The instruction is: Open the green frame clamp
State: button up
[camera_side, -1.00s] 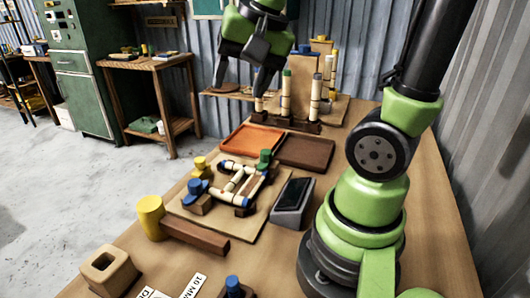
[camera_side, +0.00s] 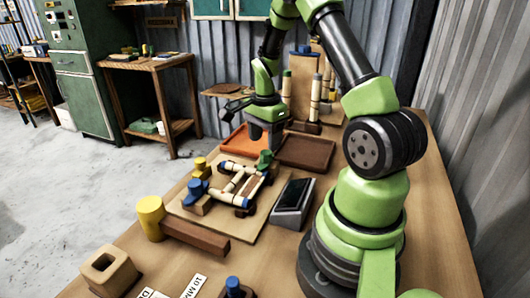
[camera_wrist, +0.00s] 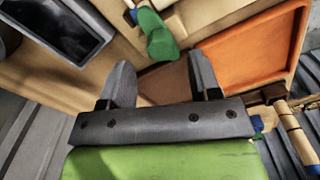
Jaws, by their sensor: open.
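The green frame clamp (camera_side: 265,158) stands at the far corner of the rattan frame on the wooden board (camera_side: 245,228). In the wrist view the green clamp (camera_wrist: 158,38) is a rounded green lever just beyond my fingertips, near the middle between them. My gripper (camera_side: 265,142) points down just behind the clamp in the side view and partly overlaps the trays. In the wrist view my gripper (camera_wrist: 160,70) has its two dark fingers spread wide, with nothing held between them. I cannot tell the exact height of the fingertips over the clamp.
An orange tray (camera_side: 238,143) and a brown tray (camera_side: 308,152) lie behind the board. A blue clamp (camera_side: 196,188) and a yellow clamp (camera_side: 199,164) hold other corners. A grey device with a dark screen (camera_side: 293,195) sits right of the board. Upright rattan poles (camera_side: 315,98) stand behind.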

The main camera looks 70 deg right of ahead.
aim_at(265, 152)
jog(key=shift+f, duration=2.3)
jog(key=c, duration=0.9)
